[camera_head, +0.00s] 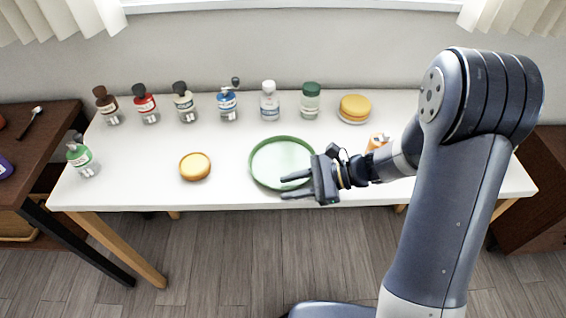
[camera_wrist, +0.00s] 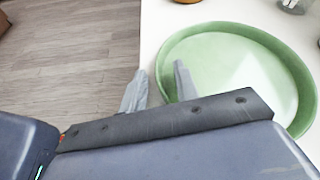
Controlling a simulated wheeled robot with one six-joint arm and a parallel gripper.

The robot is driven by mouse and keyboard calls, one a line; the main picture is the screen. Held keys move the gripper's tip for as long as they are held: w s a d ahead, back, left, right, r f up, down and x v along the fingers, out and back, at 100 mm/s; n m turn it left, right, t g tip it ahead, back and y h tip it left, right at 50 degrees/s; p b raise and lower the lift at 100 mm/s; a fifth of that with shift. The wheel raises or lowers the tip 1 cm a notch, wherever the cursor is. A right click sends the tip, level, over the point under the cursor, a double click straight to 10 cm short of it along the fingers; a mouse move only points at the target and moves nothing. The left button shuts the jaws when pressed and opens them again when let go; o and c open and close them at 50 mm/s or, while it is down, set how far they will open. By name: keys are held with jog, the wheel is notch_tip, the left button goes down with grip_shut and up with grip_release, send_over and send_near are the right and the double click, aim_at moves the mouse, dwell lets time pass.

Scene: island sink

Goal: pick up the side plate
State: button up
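The side plate is a round, pale green plate (camera_head: 277,156) with a darker green raised rim. It lies flat near the front middle of the white table. In the wrist view the plate (camera_wrist: 235,70) fills the upper right. My gripper (camera_head: 283,188) is at the plate's front right edge, pointing left in the head view. In the wrist view one finger of my gripper (camera_wrist: 158,88) overlaps the plate's near rim and the other is over the floor side. I cannot tell whether either finger touches the rim.
Several bottles, such as a white one (camera_head: 269,102) and a green one (camera_head: 311,101), stand along the table's back. A yellow round item (camera_head: 195,166) lies left of the plate, another (camera_head: 355,108) at back right. An orange item (camera_head: 377,142) is partly behind my arm.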

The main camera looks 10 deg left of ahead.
grip_shut()
dwell(0.4)
